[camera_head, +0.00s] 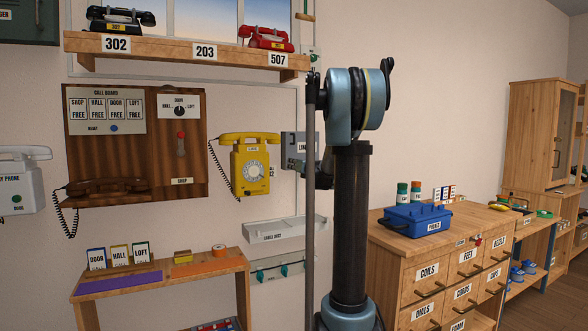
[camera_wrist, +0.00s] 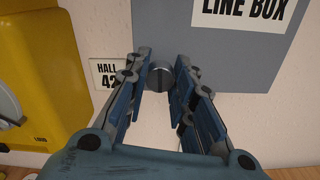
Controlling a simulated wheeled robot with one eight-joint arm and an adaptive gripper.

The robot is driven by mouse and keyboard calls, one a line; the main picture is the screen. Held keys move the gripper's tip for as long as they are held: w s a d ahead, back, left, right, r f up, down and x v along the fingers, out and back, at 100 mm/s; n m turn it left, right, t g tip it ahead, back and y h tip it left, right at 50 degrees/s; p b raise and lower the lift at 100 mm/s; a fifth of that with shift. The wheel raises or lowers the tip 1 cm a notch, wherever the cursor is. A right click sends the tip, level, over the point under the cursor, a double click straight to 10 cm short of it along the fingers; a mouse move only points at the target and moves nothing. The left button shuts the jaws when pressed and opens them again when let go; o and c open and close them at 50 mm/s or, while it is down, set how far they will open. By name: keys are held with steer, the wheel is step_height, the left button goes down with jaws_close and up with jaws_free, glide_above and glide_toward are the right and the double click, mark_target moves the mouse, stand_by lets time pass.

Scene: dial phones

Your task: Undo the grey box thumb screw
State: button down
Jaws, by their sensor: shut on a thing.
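The grey line box (camera_head: 299,145) is on the wall to the right of the yellow phone. It also shows at the top of the wrist view (camera_wrist: 215,55), with its "LINE BOX" label. The round grey thumb screw (camera_wrist: 159,79) is at the box's lower left edge. My gripper (camera_wrist: 163,70) is shut on the thumb screw, with one finger on each side of it. In the head view my arm hides part of the box and the screw cannot be made out.
The yellow wall phone (camera_head: 254,165) hangs close to the left of the box. A "HALL 42" plate (camera_wrist: 107,74) is just left of my fingers. A wooden drawer cabinet (camera_head: 395,229) with a blue toolbox (camera_head: 417,220) stands at right.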

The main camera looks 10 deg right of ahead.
steer(key=shift+f+m, duration=0.15)
steer(key=shift+m, duration=17.85)
steer(key=shift+n, duration=0.3)
